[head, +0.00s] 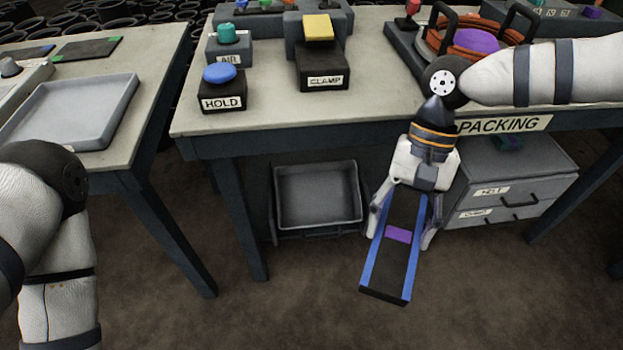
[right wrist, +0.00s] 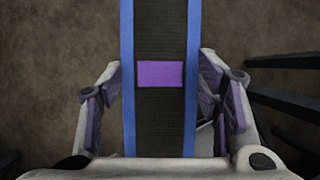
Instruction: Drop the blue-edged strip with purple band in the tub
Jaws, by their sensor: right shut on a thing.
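The strip (head: 388,272) is black with blue long edges and a purple band across it. My right gripper (head: 400,236) is shut on it, one finger on each long side near the band. The strip hangs in front of the table, its free end pointing down towards the floor. In the right wrist view the strip (right wrist: 158,120) runs up between the fingers, with the band between them. A grey open tub (head: 318,227) stands under the table, left of the strip, and looks empty. My left arm shows at the left, but its gripper is out of view.
The table's front edge (head: 300,120) lies above the tub, and a table leg (head: 238,220) stands to its left. A drawer cabinet (head: 520,190) is to the right of my right gripper. A shallow grey tray (head: 125,105) lies on the left table. Bare floor lies in front.

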